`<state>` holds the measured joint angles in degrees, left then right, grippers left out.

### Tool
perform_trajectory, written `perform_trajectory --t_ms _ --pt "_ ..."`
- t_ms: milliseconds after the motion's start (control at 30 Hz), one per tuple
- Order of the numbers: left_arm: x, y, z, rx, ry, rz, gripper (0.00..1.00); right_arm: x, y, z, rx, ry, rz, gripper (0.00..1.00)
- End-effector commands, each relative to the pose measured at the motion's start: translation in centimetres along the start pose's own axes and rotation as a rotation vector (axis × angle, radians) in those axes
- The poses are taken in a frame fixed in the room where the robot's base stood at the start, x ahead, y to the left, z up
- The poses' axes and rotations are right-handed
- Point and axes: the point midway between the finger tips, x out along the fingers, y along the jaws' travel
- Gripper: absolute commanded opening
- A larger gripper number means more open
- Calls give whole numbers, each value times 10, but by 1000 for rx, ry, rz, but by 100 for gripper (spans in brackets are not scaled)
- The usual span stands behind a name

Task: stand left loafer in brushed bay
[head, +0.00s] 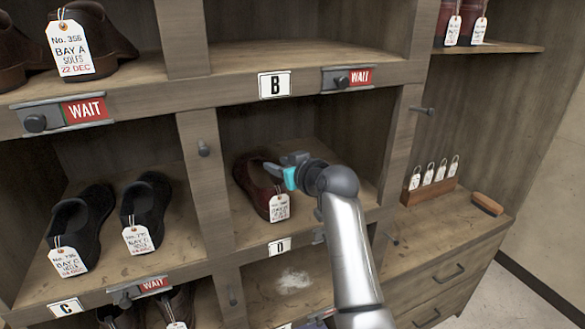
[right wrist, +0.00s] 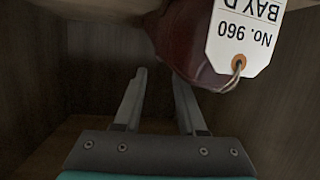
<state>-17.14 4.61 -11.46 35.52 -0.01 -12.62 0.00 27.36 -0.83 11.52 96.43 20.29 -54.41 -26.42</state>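A dark red-brown loafer (head: 257,194) stands in bay D, with a white tag (head: 279,207) hanging at its near end. In the right wrist view the loafer (right wrist: 182,45) is upside down, and its tag (right wrist: 243,38) reads No. 960, BAY D. My right gripper (head: 272,169) reaches into bay D at the loafer. Its fingers (right wrist: 157,98) are apart, with the loafer just beyond and to the right; I cannot tell whether the right finger touches it. Whether a second loafer sits behind is hidden. My left gripper is out of view.
Bay B (head: 300,58) above is empty. The bay below D has a white powdery patch (head: 293,281) on its floor. Black shoes (head: 146,208) stand in bay C to the left. Wooden posts with knobs divide the bays. A brush (head: 487,204) lies on the right counter.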

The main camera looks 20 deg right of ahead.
Motion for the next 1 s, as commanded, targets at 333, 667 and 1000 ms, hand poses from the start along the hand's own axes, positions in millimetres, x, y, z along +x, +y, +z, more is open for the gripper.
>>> perform_trajectory --t_ms 333,667,1000 --pt "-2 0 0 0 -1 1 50 -47 0 0 -2 0 1 40" --pt "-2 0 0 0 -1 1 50 -64 0 0 -1 0 0 40" --pt "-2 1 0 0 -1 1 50 -64 0 0 -1 0 0 40"
